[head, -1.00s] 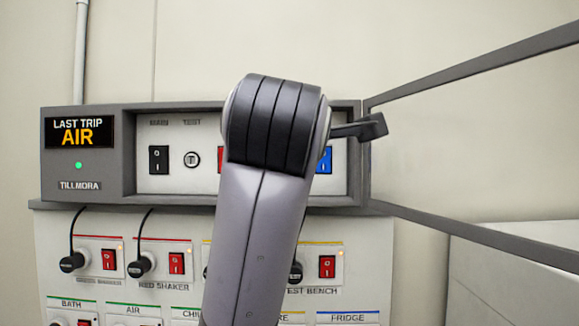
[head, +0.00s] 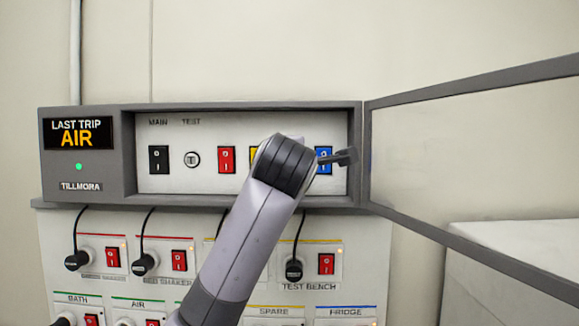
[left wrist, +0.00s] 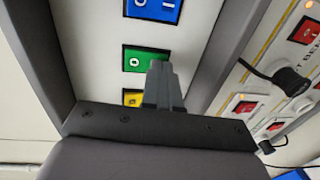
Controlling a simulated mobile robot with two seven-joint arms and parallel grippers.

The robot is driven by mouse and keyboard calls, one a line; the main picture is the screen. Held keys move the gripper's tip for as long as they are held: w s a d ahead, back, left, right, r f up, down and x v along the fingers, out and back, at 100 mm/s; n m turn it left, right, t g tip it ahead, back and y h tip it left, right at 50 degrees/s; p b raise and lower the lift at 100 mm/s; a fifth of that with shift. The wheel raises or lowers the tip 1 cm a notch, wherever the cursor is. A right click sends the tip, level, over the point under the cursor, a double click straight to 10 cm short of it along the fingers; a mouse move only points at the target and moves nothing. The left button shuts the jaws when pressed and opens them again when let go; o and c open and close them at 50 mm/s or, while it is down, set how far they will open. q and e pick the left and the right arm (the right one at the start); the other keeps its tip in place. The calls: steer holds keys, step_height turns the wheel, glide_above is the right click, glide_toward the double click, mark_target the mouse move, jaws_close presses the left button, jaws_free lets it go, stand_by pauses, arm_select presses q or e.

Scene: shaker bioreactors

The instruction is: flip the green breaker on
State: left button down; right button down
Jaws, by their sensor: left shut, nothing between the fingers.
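The green breaker (left wrist: 143,59) shows in the left wrist view between the blue breaker (left wrist: 153,9) and the yellow breaker (left wrist: 132,97). Its O mark is visible, and the fingers cover part of it. My left gripper (left wrist: 160,68) is shut and empty, its tips at the edge of the green breaker; I cannot tell if they touch it. In the head view my left wrist hides the green breaker and the fingers. The blue breaker (head: 323,160) shows there just right of the wrist, and a sliver of the yellow breaker (head: 254,153) to its left. My right gripper is not in view.
The recessed breaker panel (head: 205,182) also holds a black main switch (head: 158,160), a test knob (head: 192,159) and a red breaker (head: 226,160). Its framed door (head: 460,90) stands open to the right. Below are sockets with plugs, cables and red switches (head: 326,264).

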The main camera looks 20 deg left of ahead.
arm_select(q)
steer(key=shift+w+f+t+b, duration=0.1)
steer(key=shift+f+t+b, duration=0.25)
steer(key=shift+b, duration=0.4)
steer(key=shift+w+r+b, duration=0.1)
steer(key=shift+b, duration=0.25)
steer(key=shift+r, duration=0.2)
steer(key=b+v, duration=0.2)
steer(key=v, duration=0.5)
